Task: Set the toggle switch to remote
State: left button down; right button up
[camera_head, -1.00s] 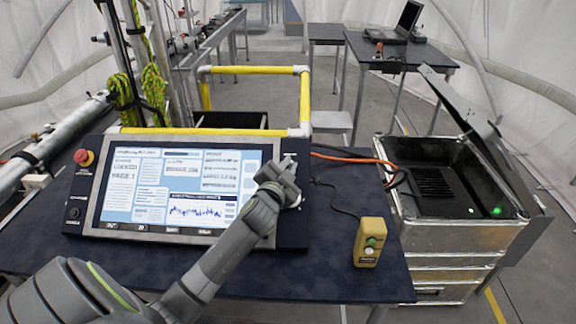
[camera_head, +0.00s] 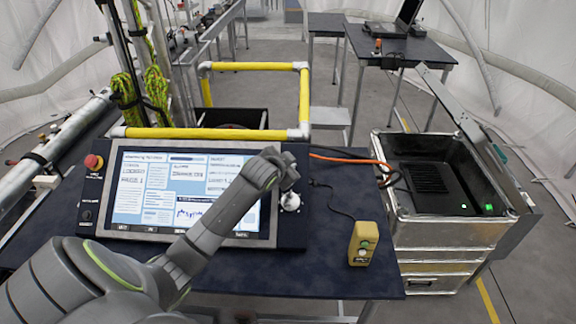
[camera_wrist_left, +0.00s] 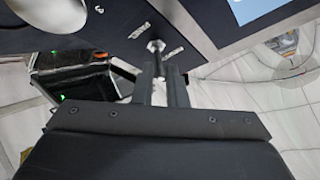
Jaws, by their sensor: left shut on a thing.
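The control panel (camera_head: 97,225) with its lit screen (camera_head: 150,190) lies tilted on the dark table. My left gripper (camera_head: 282,162) is at the panel's upper right edge and hides the toggle switch in the head view. In the left wrist view, the small metal toggle switch (camera_wrist_left: 156,46) shows at the tips of my left gripper (camera_wrist_left: 162,72). The gripper is shut on its lever. Small white labels lie on either side of the switch, too blurred to read. My right gripper is not in view.
A silver knob (camera_head: 290,201) sits just below the gripper on the panel. A red emergency button (camera_head: 93,162) is at the panel's upper left. A yellow button box (camera_head: 362,244) stands on the table (camera_head: 330,270). An open metal case (camera_head: 450,240) is at the right.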

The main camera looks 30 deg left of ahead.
pick_arm(q)
jog(key=shift+w+a+r+g+h, duration=0.2)
jog(key=shift+g+h, duration=0.1)
jog(key=shift+g, duration=0.4)
jog(key=c, duration=1.5)
grip_release()
jog(key=shift+o, duration=0.2)
jog(key=b+v, duration=0.3)
jog(key=v, duration=1.4)
jog(key=shift+r, duration=0.15)
